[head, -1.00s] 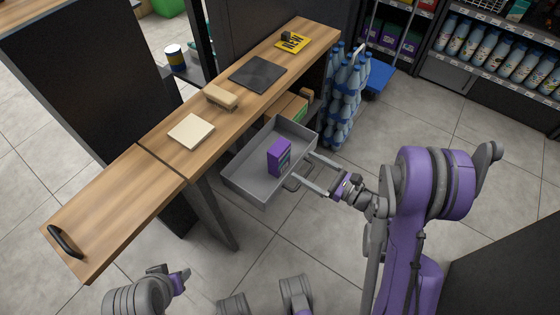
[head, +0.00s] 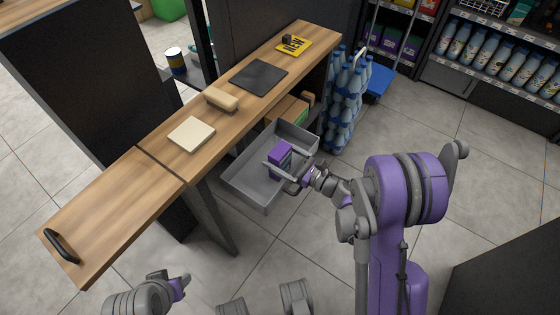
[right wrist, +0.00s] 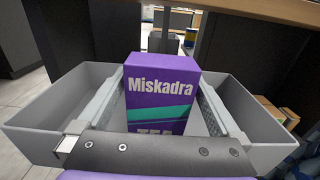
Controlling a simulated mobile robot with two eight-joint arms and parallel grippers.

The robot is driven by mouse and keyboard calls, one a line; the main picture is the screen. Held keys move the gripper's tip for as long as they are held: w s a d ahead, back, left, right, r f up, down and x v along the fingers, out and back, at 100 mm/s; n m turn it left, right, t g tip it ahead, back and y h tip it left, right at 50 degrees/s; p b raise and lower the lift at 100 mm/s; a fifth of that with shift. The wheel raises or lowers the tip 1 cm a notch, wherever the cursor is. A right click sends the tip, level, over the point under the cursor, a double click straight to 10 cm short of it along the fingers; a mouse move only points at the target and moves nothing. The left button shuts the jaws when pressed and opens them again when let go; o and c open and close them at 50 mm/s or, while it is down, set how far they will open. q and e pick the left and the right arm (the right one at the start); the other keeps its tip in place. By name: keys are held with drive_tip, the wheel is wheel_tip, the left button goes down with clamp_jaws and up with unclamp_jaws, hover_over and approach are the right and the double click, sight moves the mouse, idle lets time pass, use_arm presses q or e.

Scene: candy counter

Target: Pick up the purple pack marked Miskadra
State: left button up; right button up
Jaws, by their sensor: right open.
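The purple pack marked Miskadra (right wrist: 160,92) stands upright in a grey open tray (head: 240,181) below the wooden counter. It also shows in the head view (head: 279,157). My right gripper (head: 277,160) is open, with its fingers reaching over the tray on either side of the pack. In the right wrist view the pack stands between the two fingers, with a gap visible at its sides; contact cannot be told. My left gripper (head: 178,283) is low at the bottom left of the head view, away from the tray; its jaw state is unclear.
The wooden counter (head: 120,205) runs along the tray's left side, holding a cream block (head: 191,134), a tan block (head: 221,99) and a dark mat (head: 259,77). Blue bottles (head: 346,100) are stacked behind the tray. The tiled floor right of the tray is open.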

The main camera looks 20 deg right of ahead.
drive_tip(key=shift+c, duration=0.3)
drive_tip(key=c, duration=1.2)
